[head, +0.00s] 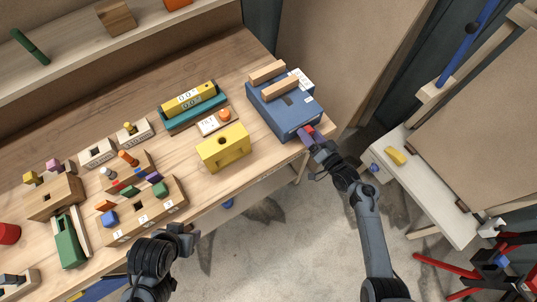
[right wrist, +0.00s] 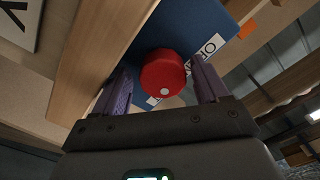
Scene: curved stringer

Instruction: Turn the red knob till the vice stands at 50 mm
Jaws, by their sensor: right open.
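The blue vice (head: 283,118) sits at the right end of the workbench, with two wooden jaw bars (head: 267,72) on top and a gap between them. A white label (head: 301,78) lies beside the bars; its reading is too small to make out. The red knob (right wrist: 163,74), with a white dot on its face, stands out from the vice's front. My right gripper (right wrist: 161,66) is open, its purple fingers on either side of the knob, with visible gaps. My left gripper (head: 188,238) hangs in front of the bench, away from the vice; its fingers are unclear.
A yellow block (head: 223,149) with a hole stands left of the vice. Several coloured pegs and wooden blocks fill the bench's left side. A white table (head: 425,185) with a yellow piece stands to the right. Open floor lies in front of the bench.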

